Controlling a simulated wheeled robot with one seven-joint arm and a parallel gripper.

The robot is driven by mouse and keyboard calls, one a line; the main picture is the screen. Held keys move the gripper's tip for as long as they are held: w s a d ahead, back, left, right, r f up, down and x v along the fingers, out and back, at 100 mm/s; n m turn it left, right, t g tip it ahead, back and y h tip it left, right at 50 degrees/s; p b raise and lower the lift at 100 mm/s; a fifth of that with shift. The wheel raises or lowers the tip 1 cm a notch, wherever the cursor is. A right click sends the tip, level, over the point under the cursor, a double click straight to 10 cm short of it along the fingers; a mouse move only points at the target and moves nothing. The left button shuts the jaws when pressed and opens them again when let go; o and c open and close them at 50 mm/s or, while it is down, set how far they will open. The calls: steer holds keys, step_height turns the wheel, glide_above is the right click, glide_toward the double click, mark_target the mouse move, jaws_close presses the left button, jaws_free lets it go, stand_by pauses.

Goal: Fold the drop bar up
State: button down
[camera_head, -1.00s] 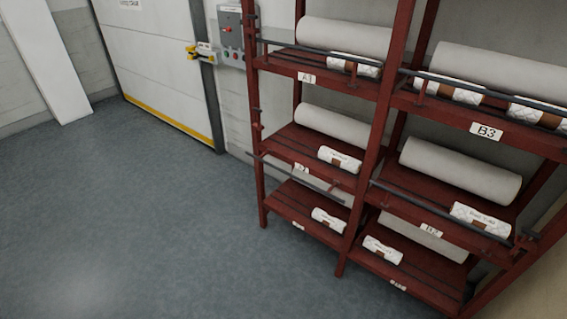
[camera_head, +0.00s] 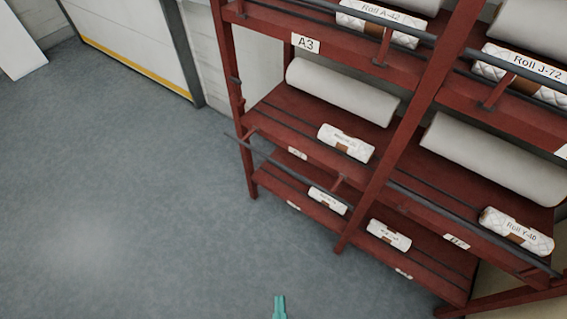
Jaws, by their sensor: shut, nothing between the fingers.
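The red rack fills the right half. A dark drop bar (camera_head: 285,168) at the middle left bay, under A3, hangs low and stands out in front of that shelf's front edge. Red arms near its two ends join it to the rack. Its left end sticks out past the left upright. The dark bar of the bay under A3's right neighbour (camera_head: 470,227) runs along its shelf front. The upper left bar (camera_head: 320,20) runs above its shelf edge. My gripper (camera_head: 280,300), teal, shows only its tip at the bottom edge, shut and empty, well apart from the rack.
White labelled rolls (camera_head: 346,143) and long plain rolls (camera_head: 340,91) lie on the shelves. A rack upright (camera_head: 405,135) divides the bays. A white door (camera_head: 130,40) with a yellow lower edge stands at the back left. The grey floor (camera_head: 120,200) at left is clear.

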steer(key=w+a+f+n+g, duration=0.2)
steer(key=w+a+f+n, duration=0.2)
steer(key=w+f+n, duration=0.75)
steer(key=w+a+f+n+g+h, duration=0.1)
steer(key=w+f+n, duration=0.25)
steer(key=w, duration=0.25)
steer(key=w+a+f+n+g+h, duration=0.1)
steer(key=w+f+n, duration=0.1)
steer(key=w+n, duration=0.35)
steer(key=w+r+n+g+h, duration=0.1)
steer(key=w+r+n+h, duration=0.55)
steer(key=w, duration=0.85)
steer(key=w+d+y, duration=0.1)
steer(key=w+d, duration=0.5)
steer(key=w, duration=0.1)
steer(key=shift+d+r+n, duration=0.2)
steer(key=shift+r+n, duration=0.05)
steer(key=shift+n, duration=0.05)
